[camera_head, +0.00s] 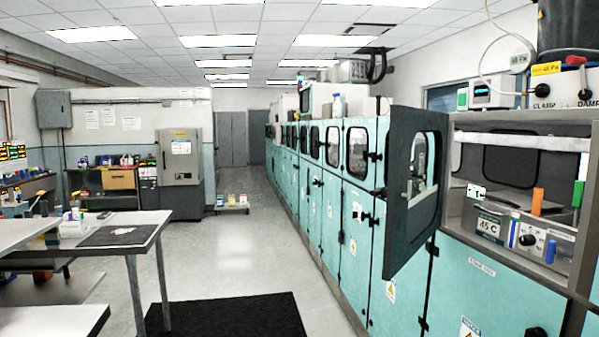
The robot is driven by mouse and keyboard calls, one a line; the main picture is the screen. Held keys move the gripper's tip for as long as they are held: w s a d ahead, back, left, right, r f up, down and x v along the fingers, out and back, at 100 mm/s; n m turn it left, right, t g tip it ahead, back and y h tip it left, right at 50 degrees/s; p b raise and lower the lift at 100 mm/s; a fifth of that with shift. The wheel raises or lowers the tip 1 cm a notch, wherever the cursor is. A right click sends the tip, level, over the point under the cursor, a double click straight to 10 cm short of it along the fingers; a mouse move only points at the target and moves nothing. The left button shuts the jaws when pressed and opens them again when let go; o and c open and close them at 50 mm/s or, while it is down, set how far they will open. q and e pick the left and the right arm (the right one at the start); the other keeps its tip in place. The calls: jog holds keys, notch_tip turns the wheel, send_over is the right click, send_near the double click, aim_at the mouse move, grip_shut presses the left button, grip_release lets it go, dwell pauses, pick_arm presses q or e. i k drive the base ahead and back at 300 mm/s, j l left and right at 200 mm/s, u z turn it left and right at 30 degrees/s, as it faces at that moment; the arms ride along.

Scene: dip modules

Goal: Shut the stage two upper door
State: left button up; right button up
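An upper door (397,235) stands swung open from the row of teal cabinets on the right. It is a dark panel with a rounded window, and it juts out into the aisle. I cannot read a stage label on the door. Several other upper doors (333,146) further along the row look closed. Neither of my grippers shows in the head view.
The aisle floor (235,260) is clear, with a black mat (228,317) near the front. Tables (118,222) stand at the left. A small low cart (231,205) with containers sits further down the aisle. A grey cabinet (180,160) stands at the back left.

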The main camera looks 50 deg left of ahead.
aim_at(409, 225)
jog(key=i+j, duration=0.1)
jog(key=j, duration=0.7)
jog(key=i+j+u, duration=0.1)
jog(key=j, duration=0.35)
jog(key=i+j, duration=0.15)
jog(key=j, duration=0.65)
jog(key=i+j+u, duration=0.1)
jog(key=j, duration=0.3)
jog(key=i+j, duration=0.15)
jog(key=i, duration=0.2)
